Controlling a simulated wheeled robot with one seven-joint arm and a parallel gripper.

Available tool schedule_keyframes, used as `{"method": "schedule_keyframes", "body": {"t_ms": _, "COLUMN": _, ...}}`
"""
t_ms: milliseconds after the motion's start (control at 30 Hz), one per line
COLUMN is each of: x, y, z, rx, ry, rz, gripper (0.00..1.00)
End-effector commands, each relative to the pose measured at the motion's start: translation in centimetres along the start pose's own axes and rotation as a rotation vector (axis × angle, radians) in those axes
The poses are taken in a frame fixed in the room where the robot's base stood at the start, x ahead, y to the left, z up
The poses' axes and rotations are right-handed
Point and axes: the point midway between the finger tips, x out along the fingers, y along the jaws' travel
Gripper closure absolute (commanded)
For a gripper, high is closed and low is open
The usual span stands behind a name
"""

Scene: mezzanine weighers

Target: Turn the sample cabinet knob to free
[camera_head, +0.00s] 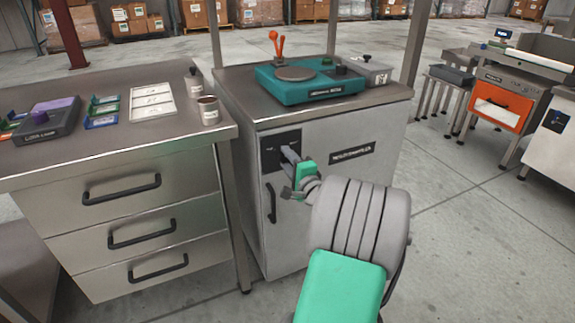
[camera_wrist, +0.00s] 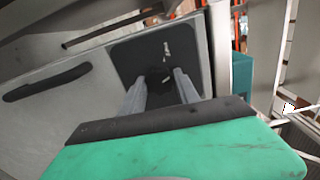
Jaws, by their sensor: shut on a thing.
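The sample cabinet (camera_head: 357,141) is a grey metal box with a black vertical door handle (camera_head: 271,203). A black plate (camera_head: 270,152) with small white marks is at its upper left front; it also shows in the wrist view (camera_wrist: 130,52). The dark knob (camera_wrist: 160,77) sits on this plate, between my fingertips in the wrist view. My gripper (camera_wrist: 160,84) is shut on the knob, with one grey finger on each side. In the head view my gripper (camera_head: 288,155) hides most of the knob, so its pointing direction is unclear.
A teal machine (camera_head: 310,85) with a round plate stands on the cabinet top. A drawer bench (camera_head: 120,200) stands close on the left, with cups and trays on top. Open floor (camera_head: 455,220) lies to the right, before an orange-fronted machine (camera_head: 502,104).

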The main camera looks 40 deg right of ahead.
Motion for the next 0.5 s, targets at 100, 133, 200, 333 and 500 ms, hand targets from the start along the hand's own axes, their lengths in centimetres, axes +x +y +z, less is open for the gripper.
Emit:
{"method": "schedule_keyframes", "body": {"t_ms": 100, "x": 0.00, "y": 0.38, "z": -0.05, "rx": -0.110, "ry": 0.001, "rz": -0.001, "gripper": 1.00}}
{"method": "schedule_keyframes", "body": {"t_ms": 133, "x": 0.00, "y": 0.38, "z": -0.04, "rx": -0.139, "ry": 0.000, "rz": -0.002, "gripper": 1.00}}
{"method": "schedule_keyframes", "body": {"t_ms": 200, "x": 0.00, "y": 0.42, "z": -0.05, "rx": -0.204, "ry": 0.001, "rz": -0.002, "gripper": 1.00}}
{"method": "schedule_keyframes", "body": {"t_ms": 333, "x": 0.01, "y": 0.41, "z": -0.07, "rx": -0.324, "ry": 0.001, "rz": -0.002, "gripper": 1.00}}
{"method": "schedule_keyframes", "body": {"t_ms": 500, "x": 0.00, "y": 0.40, "z": -0.08, "rx": -0.460, "ry": 0.002, "rz": -0.002, "gripper": 1.00}}
